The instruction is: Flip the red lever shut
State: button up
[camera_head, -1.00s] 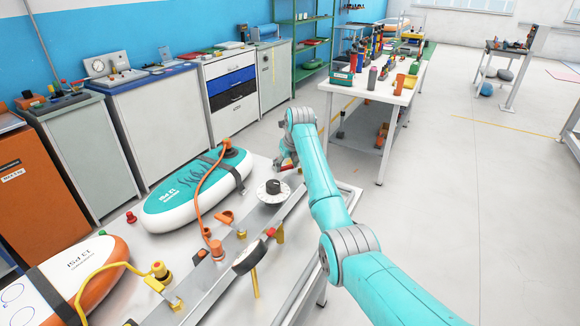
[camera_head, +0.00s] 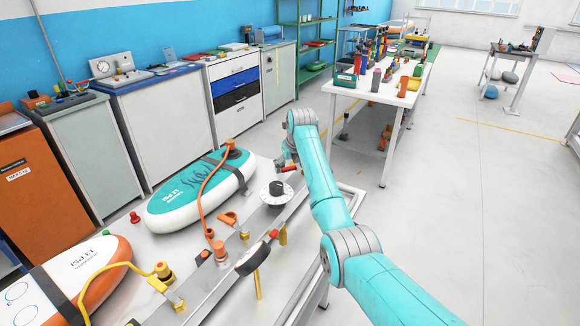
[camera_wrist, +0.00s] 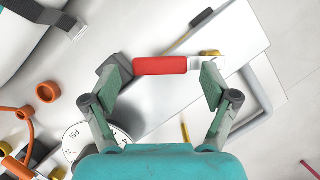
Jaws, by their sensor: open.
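The red lever (camera_wrist: 160,66) lies nearly level across the wrist view, between the two fingertips of my gripper (camera_wrist: 164,80). The fingers are spread wide, with a gap visible at least on the lever's left end. A pale metal piece and a brass-coloured part show at its right end, partly behind the right finger. In the head view the lever (camera_head: 288,169) is a small red bar at the far end of the metal rail (camera_head: 215,275), beside my gripper (camera_head: 281,163). My gripper is partly hidden there by my own arm.
A white dial gauge (camera_head: 270,197) stands on the rail close to my gripper, also in the wrist view (camera_wrist: 78,150). A teal-and-white board (camera_head: 165,211) and an orange-and-white board (camera_head: 108,250) lie left.

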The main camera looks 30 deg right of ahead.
jog(key=v, duration=1.2)
